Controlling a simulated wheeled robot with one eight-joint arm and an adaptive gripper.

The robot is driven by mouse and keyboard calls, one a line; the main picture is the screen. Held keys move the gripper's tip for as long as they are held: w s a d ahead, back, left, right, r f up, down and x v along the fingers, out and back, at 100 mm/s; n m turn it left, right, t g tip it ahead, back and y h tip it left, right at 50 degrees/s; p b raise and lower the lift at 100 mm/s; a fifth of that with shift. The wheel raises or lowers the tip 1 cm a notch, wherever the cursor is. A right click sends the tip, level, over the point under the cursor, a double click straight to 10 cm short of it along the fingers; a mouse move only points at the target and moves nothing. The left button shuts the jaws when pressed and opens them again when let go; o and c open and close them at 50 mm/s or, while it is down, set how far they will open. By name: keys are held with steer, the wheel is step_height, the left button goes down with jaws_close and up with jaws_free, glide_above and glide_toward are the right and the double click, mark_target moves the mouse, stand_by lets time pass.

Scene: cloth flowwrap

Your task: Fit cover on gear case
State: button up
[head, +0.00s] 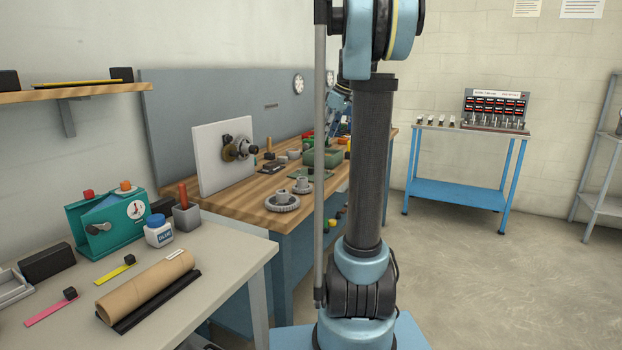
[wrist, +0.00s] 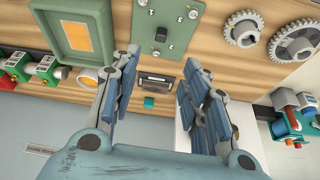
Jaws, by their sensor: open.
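A green open box (wrist: 70,50) with a pale inside and an orange patch, seemingly the gear case, lies at the upper left in the wrist view. In the head view it appears as a green box (head: 322,158) on the wooden bench, partly behind my arm. A flat green plate (wrist: 176,36) with several screws and a dark knob, seemingly the cover, lies to its right, apart from it. My gripper (wrist: 160,70) is open and empty, its fingers spread on the bench-edge side of the plate.
Two gears (wrist: 243,28) (wrist: 295,43) lie right of the plate. Red and green parts (wrist: 38,70) are at left. A white panel (head: 208,160) stands on the wooden bench (head: 235,205).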

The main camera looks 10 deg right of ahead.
mark_target(312, 168)
steer(key=x, duration=1.6)
steer(key=shift+s+f, duration=0.15)
steer(key=shift+s, duration=0.05)
steer(key=shift+d, duration=0.1)
jaws_close()
